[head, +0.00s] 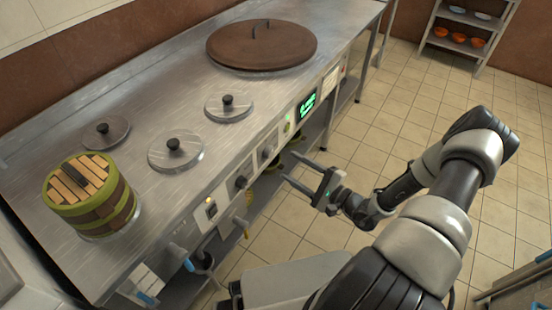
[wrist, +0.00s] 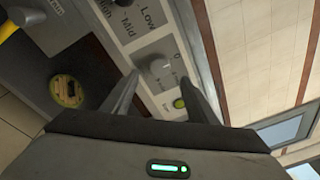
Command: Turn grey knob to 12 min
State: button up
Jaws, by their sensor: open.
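The grey knob (head: 267,153) is on the front panel of the steel counter (head: 185,212). In the wrist view the round grey knob (wrist: 160,68) sits on a pale dial plate with a 0 and smaller marks too blurred to read. My gripper (head: 291,169) is open and empty, out in front of the panel. In the wrist view its two fingers (wrist: 163,66) frame the knob from either side. A gap to the panel shows in the head view, so the fingers are apart from the knob. The knob's pointer is not clear.
A green light (head: 287,127) and a green display (head: 306,105) are on the panel near the knob. A dark knob (head: 241,182) is to its left; a Low-Mid-High plate (wrist: 130,22) adjoins the dial. Lids and a wooden bucket (head: 92,198) stand on top.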

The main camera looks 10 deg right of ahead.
aim_at(272, 154)
jog(key=b+x, duration=0.1)
jog(key=x, duration=0.6)
jog(key=shift+w+a, duration=0.2)
jog(key=shift+w, duration=0.1)
jog(key=c, duration=1.1)
jog(key=shift+o, duration=0.2)
